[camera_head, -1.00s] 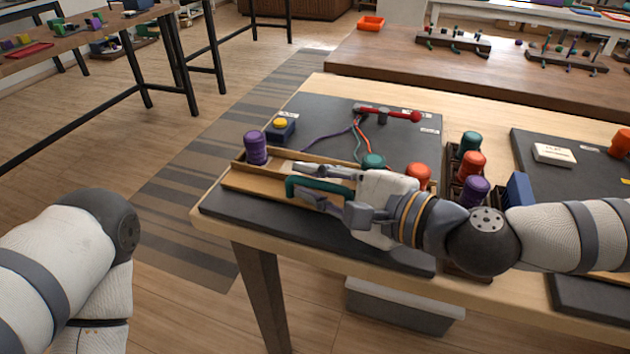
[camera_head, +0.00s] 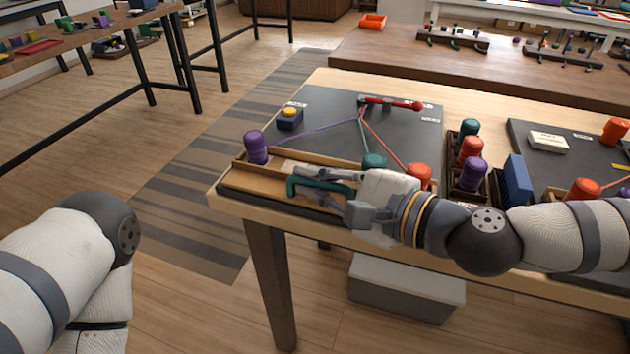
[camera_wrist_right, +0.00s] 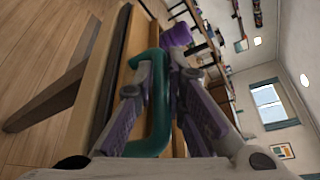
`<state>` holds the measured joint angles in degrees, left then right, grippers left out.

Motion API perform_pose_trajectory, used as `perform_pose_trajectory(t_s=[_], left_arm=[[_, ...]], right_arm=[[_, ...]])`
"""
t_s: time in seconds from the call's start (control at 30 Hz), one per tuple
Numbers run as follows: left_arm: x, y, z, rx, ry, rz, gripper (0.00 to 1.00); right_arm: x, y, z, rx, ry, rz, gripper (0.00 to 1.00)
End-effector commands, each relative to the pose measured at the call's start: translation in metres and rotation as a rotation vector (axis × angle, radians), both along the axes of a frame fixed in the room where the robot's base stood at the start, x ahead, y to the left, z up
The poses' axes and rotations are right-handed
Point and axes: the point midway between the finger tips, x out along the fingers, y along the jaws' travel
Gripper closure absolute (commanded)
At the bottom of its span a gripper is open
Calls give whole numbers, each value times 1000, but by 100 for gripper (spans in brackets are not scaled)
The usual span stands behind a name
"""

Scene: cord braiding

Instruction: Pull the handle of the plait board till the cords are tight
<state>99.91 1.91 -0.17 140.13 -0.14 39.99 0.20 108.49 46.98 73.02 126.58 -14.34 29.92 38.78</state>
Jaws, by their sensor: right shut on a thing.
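The plait board has a dark base (camera_head: 330,112) and a wooden slide (camera_head: 268,182) with a green handle (camera_head: 291,188). My right gripper (camera_head: 308,179) is shut on this handle, which also shows between the fingers in the right wrist view (camera_wrist_right: 160,135). A purple spool (camera_head: 256,147), a green spool (camera_head: 374,161) and a red spool (camera_head: 419,175) stand along the slide. The purple cord (camera_head: 322,130), green cord (camera_head: 364,138) and red cord (camera_head: 386,145) run straight from the spools to the clamp with a red lever (camera_head: 395,103). My left gripper is out of view.
A rack (camera_head: 455,190) of spools and a blue block (camera_head: 516,180) stand on the right. A second board (camera_head: 530,130) lies beyond them.

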Motion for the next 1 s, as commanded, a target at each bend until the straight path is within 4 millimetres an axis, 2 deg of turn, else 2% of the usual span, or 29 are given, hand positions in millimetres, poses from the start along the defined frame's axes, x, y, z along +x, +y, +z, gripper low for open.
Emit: perform_pose_trajectory(t_s=[0.03, 0.1, 0.13, 0.17, 0.47, 0.8, 1.0], left_arm=[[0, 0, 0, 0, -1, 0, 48], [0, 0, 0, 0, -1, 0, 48], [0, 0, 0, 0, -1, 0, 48], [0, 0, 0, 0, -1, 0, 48], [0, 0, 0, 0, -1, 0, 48], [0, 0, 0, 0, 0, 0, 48], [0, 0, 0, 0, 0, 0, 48]], right_arm=[[-6, 4, -2, 1, 7, 19, 100], [-7, 4, -2, 1, 8, 21, 100], [-7, 4, -2, 0, 8, 21, 84], [-7, 4, -2, 1, 9, 21, 80], [-7, -1, -1, 0, 6, 14, 80], [-47, -50, 13, 0, 7, 16, 80], [-52, -54, 14, 0, 8, 18, 80]])
